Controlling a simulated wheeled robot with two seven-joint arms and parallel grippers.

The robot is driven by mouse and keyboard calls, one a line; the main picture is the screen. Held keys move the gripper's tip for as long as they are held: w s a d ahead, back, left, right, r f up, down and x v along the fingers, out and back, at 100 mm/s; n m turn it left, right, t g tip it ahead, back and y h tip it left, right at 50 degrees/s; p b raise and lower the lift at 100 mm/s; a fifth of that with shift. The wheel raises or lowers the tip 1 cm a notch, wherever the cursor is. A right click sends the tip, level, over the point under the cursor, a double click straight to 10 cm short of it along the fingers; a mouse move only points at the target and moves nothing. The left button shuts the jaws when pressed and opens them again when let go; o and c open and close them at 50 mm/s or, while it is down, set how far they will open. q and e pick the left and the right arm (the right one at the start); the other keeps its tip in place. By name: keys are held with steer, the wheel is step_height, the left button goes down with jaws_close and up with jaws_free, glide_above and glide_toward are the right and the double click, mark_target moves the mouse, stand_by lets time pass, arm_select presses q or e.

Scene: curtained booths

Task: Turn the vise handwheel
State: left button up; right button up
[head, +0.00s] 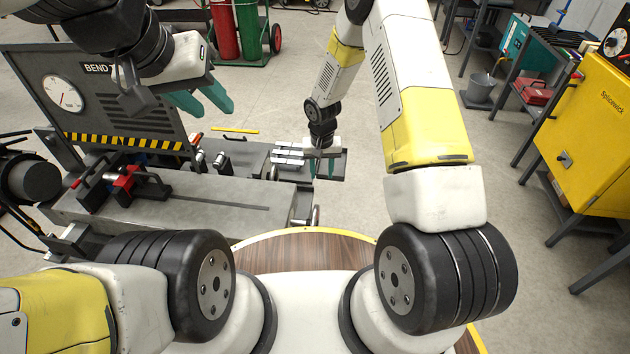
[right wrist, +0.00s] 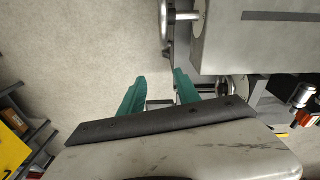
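A metal handwheel (head: 315,217) sits at the right end of the grey machine bed. It also shows nearly edge-on in the right wrist view (right wrist: 167,30), on a short shaft. A second round wheel (right wrist: 233,86) shows partly beyond the fingers there; I cannot tell which one belongs to the vise. My right gripper (right wrist: 160,82) has its teal fingers apart, with the first handwheel ahead of them and no visible contact. In the head view it (head: 327,165) is beside the bench's right end. My left gripper (head: 215,113) is open and empty above the bench.
A grey panel with a gauge (head: 63,94) stands behind the bench at left. A red clamp-like part (head: 125,183) sits on the bench. A yellow cabinet (head: 590,135) stands at right, with free floor (head: 540,265) before it. Gas cylinders (head: 225,30) stand at the back.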

mark_target(317, 208)
steer(key=shift+g, duration=0.4)
steer(key=f, duration=0.3)
steer(key=s+a+f, duration=0.1)
steer(key=f, duration=0.2)
steer(key=s+f, duration=0.1)
steer(key=f, duration=0.1)
steer(key=shift+a+f, duration=0.3)
steer(key=shift+f, duration=0.1)
step_height(317, 208, down, 8)
steer(key=shift+r, duration=0.1)
steer(key=shift+c, duration=0.5)
jaws_close()
steer(key=shift+d, duration=0.1)
